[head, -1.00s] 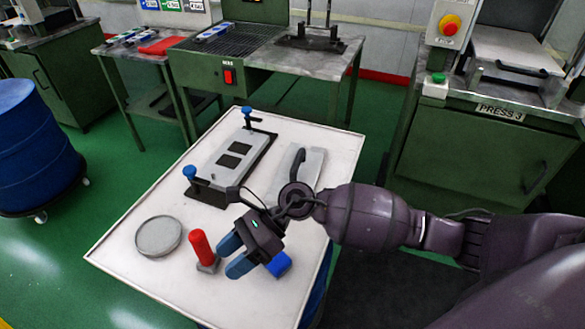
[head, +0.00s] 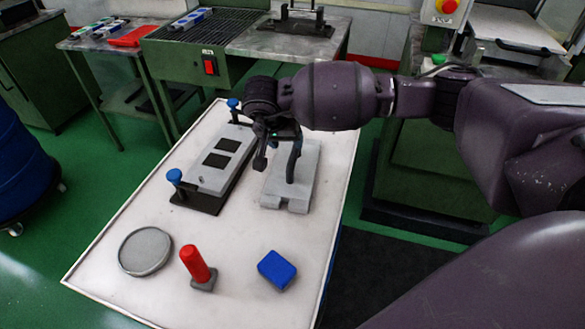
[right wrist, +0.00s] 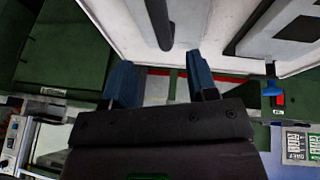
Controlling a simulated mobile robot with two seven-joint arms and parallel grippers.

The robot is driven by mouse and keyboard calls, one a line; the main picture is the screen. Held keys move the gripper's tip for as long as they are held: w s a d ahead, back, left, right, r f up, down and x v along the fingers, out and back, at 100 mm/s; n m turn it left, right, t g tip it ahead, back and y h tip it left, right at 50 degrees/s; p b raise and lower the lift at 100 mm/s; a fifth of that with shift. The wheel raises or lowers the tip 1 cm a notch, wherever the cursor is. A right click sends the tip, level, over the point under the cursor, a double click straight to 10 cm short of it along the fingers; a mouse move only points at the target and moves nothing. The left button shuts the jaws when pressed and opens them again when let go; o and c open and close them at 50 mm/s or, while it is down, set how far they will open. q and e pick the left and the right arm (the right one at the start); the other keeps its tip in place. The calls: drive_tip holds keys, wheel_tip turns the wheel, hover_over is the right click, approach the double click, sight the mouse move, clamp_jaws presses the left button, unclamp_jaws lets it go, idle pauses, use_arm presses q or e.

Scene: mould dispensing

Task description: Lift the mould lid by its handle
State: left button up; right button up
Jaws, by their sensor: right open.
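The mould lid (head: 285,200) is a grey plate lying on the white table, right of the mould base (head: 219,158). Its dark upright handle (head: 294,165) is partly covered by my right gripper in the head view. In the right wrist view the handle (right wrist: 160,22) is a dark bar ahead of the gap between my blue fingers. My right gripper (head: 276,150) is open and empty, over the lid close to the handle. In the right wrist view the open fingers (right wrist: 160,80) stand apart with nothing between them. My left gripper is not in view.
The mould base has blue-knobbed posts (head: 175,176). A round grey dish (head: 146,251), a red-handled tool (head: 195,264) and a blue block (head: 276,269) stand on the front of the table (head: 235,295). A green bench (head: 200,65) stands behind.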

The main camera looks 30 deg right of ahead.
sight(293, 154)
drive_tip(key=b+x, duration=0.1)
drive_tip(key=x, duration=0.8)
drive_tip(key=shift+a+f+b, duration=0.15)
drive_tip(key=shift+a+b, duration=0.05)
drive_tip(key=shift+b, duration=0.15)
clamp_jaws()
